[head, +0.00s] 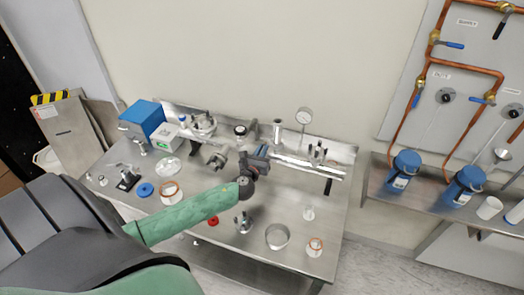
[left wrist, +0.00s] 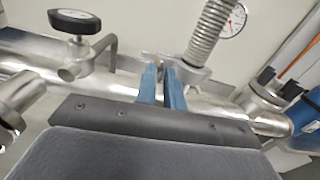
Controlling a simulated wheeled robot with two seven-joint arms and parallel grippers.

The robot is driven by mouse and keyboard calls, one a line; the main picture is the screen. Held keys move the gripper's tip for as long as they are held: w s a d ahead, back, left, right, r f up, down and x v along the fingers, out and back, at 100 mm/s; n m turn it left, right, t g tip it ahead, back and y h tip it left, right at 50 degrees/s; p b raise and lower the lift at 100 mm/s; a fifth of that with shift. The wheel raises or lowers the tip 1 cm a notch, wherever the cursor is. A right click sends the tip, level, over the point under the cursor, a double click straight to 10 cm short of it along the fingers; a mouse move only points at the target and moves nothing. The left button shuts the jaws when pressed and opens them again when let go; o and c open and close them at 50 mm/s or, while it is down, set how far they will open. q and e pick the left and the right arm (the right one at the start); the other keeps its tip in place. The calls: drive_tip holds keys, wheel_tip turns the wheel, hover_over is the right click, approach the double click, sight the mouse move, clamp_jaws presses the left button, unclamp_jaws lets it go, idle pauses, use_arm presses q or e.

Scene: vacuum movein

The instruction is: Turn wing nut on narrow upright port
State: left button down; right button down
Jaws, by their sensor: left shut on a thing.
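My left gripper (head: 258,158) reaches over the steel bench to the horizontal pipe at the back. In the left wrist view its two blue fingers (left wrist: 162,82) are close together, with their tips at the clamp at the foot of the narrow upright port. They are shut on the small wing nut (left wrist: 158,63), which is mostly hidden between the tips. The port carries an upright ribbed metal hose (left wrist: 208,35), and its clamp (left wrist: 185,74) sits right of the fingers. In the head view the upright port (head: 277,132) stands just right of the gripper. My right gripper is not seen.
A black-knobbed valve (left wrist: 75,20) is left of the fingers, and a pressure gauge (head: 304,116) stands right of the port. The steel bench (head: 200,245) holds loose rings and fittings. A blue box (head: 143,116) stands at its back left. Copper pipes (head: 465,66) run on the right wall.

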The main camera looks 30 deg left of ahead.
use_arm(q)
drive_tip(key=shift+f, duration=0.1)
idle(0.3)
drive_tip(key=c, duration=1.8)
unclamp_jaws()
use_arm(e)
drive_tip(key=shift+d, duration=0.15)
